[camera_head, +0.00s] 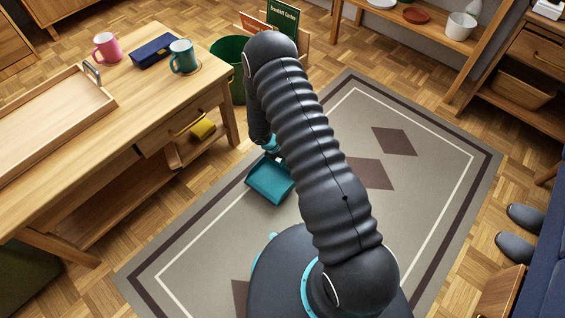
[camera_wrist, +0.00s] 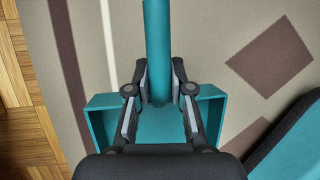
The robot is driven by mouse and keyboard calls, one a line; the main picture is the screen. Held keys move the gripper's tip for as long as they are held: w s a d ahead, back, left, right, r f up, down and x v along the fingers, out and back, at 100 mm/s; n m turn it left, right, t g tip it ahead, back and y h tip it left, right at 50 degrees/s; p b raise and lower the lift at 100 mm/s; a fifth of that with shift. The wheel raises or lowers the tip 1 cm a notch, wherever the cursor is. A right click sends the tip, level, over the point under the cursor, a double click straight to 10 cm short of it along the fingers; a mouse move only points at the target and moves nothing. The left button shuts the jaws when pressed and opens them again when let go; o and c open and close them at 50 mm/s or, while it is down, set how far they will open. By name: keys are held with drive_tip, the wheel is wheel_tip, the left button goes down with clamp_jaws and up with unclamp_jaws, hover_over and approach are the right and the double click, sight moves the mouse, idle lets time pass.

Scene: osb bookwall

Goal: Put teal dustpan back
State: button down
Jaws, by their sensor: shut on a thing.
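The teal dustpan (camera_head: 270,181) shows left of my arm in the head view, over the grey rug. In the wrist view its pan (camera_wrist: 101,124) spreads to both sides below the fingers, and its round handle (camera_wrist: 158,50) runs up toward the top edge. My gripper (camera_wrist: 160,88) is shut on the dustpan's handle near where it meets the pan. In the head view my arm hides most of the gripper and part of the handle. I cannot tell whether the pan touches the rug or hangs just above it.
A wooden table (camera_head: 118,116) at left holds a tray (camera_head: 58,110), a pink mug (camera_head: 106,48), a teal mug (camera_head: 182,57) and a blue case (camera_head: 153,50). A green bin (camera_head: 229,68) stands behind it. Slippers (camera_head: 515,249) lie at right. The rug's (camera_head: 420,185) right side is clear.

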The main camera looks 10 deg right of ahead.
drive_tip(key=shift+w+a+f, duration=0.35)
drive_tip(key=shift+a+f, duration=0.05)
drive_tip(key=shift+a, duration=0.15)
drive_tip(key=shift+f+b, duration=0.3)
drive_tip(key=shift+f, duration=1.5)
drive_tip(key=shift+f, duration=0.1)
drive_tip(key=c, duration=1)
unclamp_jaws()
drive_tip(key=shift+c, duration=0.2)
